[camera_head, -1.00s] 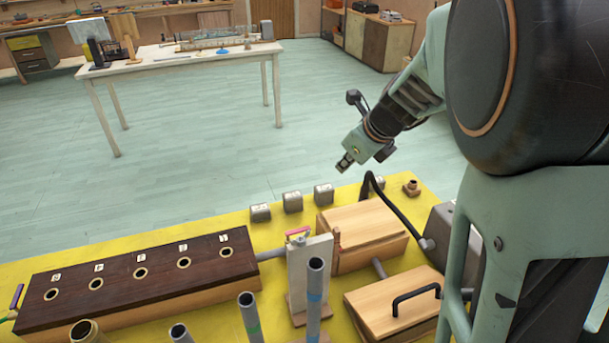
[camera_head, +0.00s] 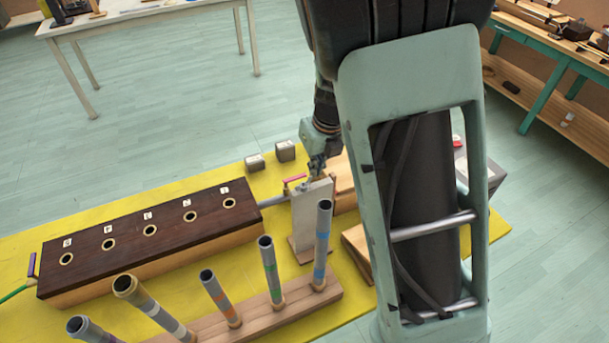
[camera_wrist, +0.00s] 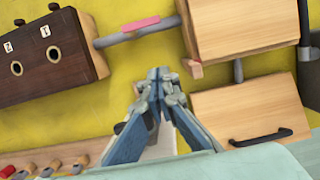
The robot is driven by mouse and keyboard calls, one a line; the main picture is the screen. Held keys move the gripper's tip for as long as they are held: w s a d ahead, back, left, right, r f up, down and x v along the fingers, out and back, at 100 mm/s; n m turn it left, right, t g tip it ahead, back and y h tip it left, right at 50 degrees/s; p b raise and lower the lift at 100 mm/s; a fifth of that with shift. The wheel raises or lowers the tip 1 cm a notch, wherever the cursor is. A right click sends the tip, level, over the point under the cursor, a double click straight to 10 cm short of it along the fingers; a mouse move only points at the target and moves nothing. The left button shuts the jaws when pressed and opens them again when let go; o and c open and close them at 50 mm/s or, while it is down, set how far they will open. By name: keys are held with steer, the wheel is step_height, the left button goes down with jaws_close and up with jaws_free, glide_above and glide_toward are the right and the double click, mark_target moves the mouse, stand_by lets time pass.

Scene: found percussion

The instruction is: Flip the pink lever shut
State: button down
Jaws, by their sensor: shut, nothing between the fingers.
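My gripper (camera_head: 315,168) is shut and empty, close above the block and just right of the lever. In the wrist view my fingertips (camera_wrist: 158,74) are together, below the lever and apart from it in the picture. The fingers hide most of the block there.
A dark-topped box with holes (camera_head: 150,235) lies left of the block. Upright grey tubes on a wooden base (camera_head: 255,318) stand in front. Wooden boxes (camera_wrist: 243,105) are on the right, one with a black handle. Small grey blocks (camera_head: 285,151) sit behind on the yellow surface.

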mark_target(305, 176)
steer(key=shift+f, duration=0.15)
steer(key=shift+w+a+f+b, duration=0.2)
steer(key=shift+w+a+f, duration=0.2)
steer(key=shift+w+f, duration=0.9)
steer(key=shift+w+a+f+b, duration=0.15)
steer(key=shift+w+a+f, duration=0.45)
steer(key=shift+f, duration=1.25)
steer(key=shift+w+a+f+b, duration=0.25)
steer(key=shift+w+f, duration=0.85)
steer(key=shift+f, duration=0.45)
